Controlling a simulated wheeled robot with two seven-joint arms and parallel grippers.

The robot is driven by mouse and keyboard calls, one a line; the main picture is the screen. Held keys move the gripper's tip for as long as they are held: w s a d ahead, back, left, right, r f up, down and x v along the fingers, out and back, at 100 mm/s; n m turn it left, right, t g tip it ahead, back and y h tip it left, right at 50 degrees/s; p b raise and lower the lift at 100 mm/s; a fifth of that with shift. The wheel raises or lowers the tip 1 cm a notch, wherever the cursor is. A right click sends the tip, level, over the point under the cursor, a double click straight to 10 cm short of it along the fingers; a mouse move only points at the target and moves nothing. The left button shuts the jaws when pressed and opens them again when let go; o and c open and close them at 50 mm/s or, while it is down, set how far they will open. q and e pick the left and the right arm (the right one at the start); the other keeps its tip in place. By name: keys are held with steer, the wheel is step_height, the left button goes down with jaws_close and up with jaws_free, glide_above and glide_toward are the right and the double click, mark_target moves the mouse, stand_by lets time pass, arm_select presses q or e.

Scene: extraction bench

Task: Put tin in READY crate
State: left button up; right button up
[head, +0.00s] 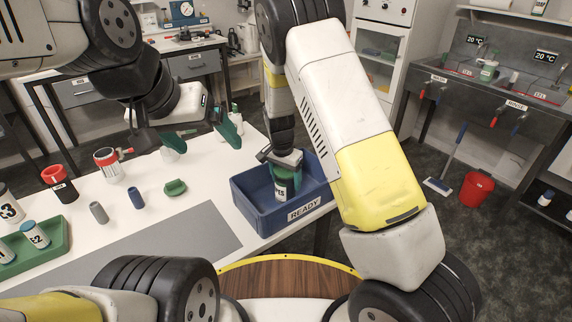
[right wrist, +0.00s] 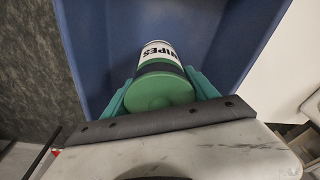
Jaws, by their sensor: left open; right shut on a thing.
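The tin is a green can with a white WIPES label (head: 281,190); it also shows in the right wrist view (right wrist: 160,85). My right gripper (head: 284,168) is shut on it, with a teal finger on each side. The tin is inside the blue READY crate (head: 262,216), between its walls. I cannot tell whether it touches the crate floor. My left gripper (head: 201,140) is open and empty over the far part of the white table, with its teal fingers wide apart. The tin's lower part is partly hidden.
A green tray (head: 62,246) with labelled containers is at left. A red cup (head: 58,183), a red-and-white container (head: 107,163), grey and blue cylinders (head: 136,197) and a green piece (head: 175,187) stand on the table. A grey mat (head: 170,248) lies bare in front.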

steer(key=o, duration=1.5)
steer(key=r, duration=0.4)
steer(key=s+r, duration=0.1)
steer(key=r, duration=0.7)
steer(key=shift+s+a, duration=0.25)
steer(key=shift+a, duration=0.15)
steer(key=s+d+r+n+t+y, duration=0.1)
steer(key=s+d+r+n, duration=0.1)
steer(key=s+d+r, duration=0.3)
steer(key=s+d+r+n+t+y, duration=0.1)
steer(key=s+d+r+n+t, duration=0.1)
steer(key=s+d+r, duration=0.3)
steer(key=s+d+r+n+t+y, duration=0.1)
steer(key=s+d+r+n, duration=0.2)
steer(key=s+r, duration=0.6)
steer(key=shift+s+d+r+t, duration=0.15)
steer(key=shift+s+d, duration=0.15)
steer(key=shift+s, duration=0.75)
steer(key=shift+s+d+r+t, duration=0.1)
steer(key=shift+s+d, duration=0.25)
steer(key=shift+s, duration=0.65)
steer(key=shift+s+d+r+t, duration=0.15)
steer(key=shift+s+d, duration=0.15)
steer(key=shift+s, duration=0.75)
